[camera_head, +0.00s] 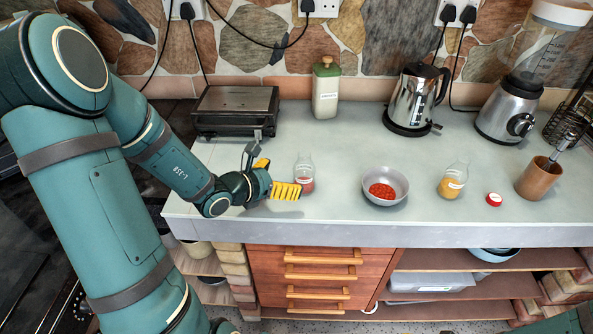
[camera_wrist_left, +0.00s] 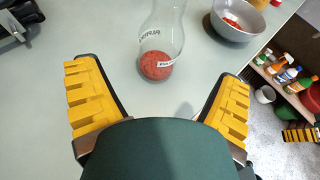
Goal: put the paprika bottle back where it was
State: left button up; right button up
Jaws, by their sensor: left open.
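The paprika bottle (camera_head: 305,173) is clear glass with red powder at the bottom and a white label. It stands upright and uncapped on the counter, left of the grey bowl; it also shows in the left wrist view (camera_wrist_left: 158,55). My left gripper (camera_head: 286,190) is low over the counter just left of the bottle. In the left wrist view its yellow-padded fingers (camera_wrist_left: 165,100) are spread and empty, and the bottle stands ahead of the gap between them. A yellow ridged pad at that view's right edge looks like part of my right gripper (camera_wrist_left: 300,134); its jaws cannot be made out.
The grey bowl (camera_head: 385,200) holds red powder. Counter is clear behind the bottle.

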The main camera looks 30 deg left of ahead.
pick_arm(q)
jog(key=d+v, duration=0.1)
jog(key=v, duration=0.3)
jog(key=s+d+f+m+g+h, duration=0.2)
jog(key=s+d+f+m+g, duration=0.2)
jog(key=d+f+m+g, duration=0.3)
jog(key=s+d+f+m+g+h, duration=0.2)
jog(key=s+d+f+m+g, duration=0.3)
jog(key=d+f+m, duration=0.35)
jog(key=w+d+f+m+y, duration=0.2)
jog(key=d+f+m, duration=0.6)
jog(key=m, duration=0.8)
jog(key=shift+d+t+y+p, duration=0.15)
jog(key=shift+t+y+p, duration=0.15)
jog(key=shift+y, duration=0.3)
